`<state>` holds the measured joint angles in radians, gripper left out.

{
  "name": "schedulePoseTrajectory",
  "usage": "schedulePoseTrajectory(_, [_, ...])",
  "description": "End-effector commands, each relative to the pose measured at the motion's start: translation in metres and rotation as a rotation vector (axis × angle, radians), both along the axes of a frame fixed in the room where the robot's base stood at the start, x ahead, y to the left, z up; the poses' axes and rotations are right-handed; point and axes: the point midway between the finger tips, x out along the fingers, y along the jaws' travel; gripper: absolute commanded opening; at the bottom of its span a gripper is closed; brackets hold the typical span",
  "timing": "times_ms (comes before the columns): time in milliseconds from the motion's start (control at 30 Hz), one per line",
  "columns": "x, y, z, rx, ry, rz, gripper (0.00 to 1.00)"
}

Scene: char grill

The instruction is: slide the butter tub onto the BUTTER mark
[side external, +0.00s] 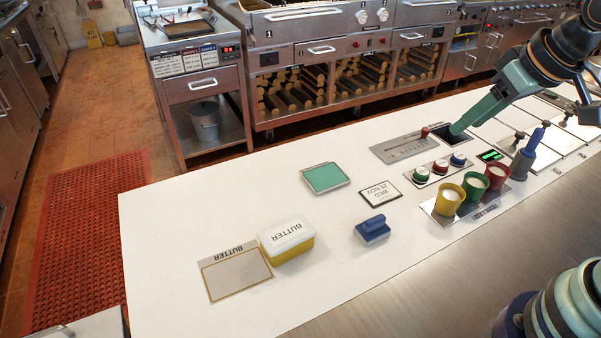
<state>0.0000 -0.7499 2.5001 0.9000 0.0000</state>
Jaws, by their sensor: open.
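The butter tub (287,241) has a yellow body and a white lid lettered BUTTER. It stands upright on the white counter, just right of the BUTTER mark (236,274). The mark is a grey rectangle with a thin outline and a dark BUTTER label along its far edge. The tub is beside the mark, with its left side close to the mark's right edge. My gripper (487,108) is at the upper right, far from the tub. It is open, and a pale green jaw points down-left at a dark opening in the counter. Its other parts are partly cut off or unclear.
A green pad (325,178), a date card (381,193) and a blue block (372,230) lie right of the tub. Yellow, green and red cups (449,198) and coloured buttons (440,167) stand farther right. The counter in front of the tub is clear.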

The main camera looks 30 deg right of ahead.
Motion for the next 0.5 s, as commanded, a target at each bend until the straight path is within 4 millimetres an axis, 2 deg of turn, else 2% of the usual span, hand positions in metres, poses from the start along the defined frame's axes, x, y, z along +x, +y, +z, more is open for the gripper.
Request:
schedulePoseTrajectory(33, [0.0, 0.0, 0.0, 0.0, 0.0, 0.0, 0.5])
schedulePoseTrajectory(167, [0.002, 0.002, 0.0, -0.008, 0.007, 0.022, 0.0])
schedulePoseTrajectory(267, [0.01, 0.009, 0.0, -0.035, 0.035, 0.097, 0.0])
schedulePoseTrajectory(500, [0.046, 0.046, -0.012, -0.162, 0.152, 0.484, 0.0])
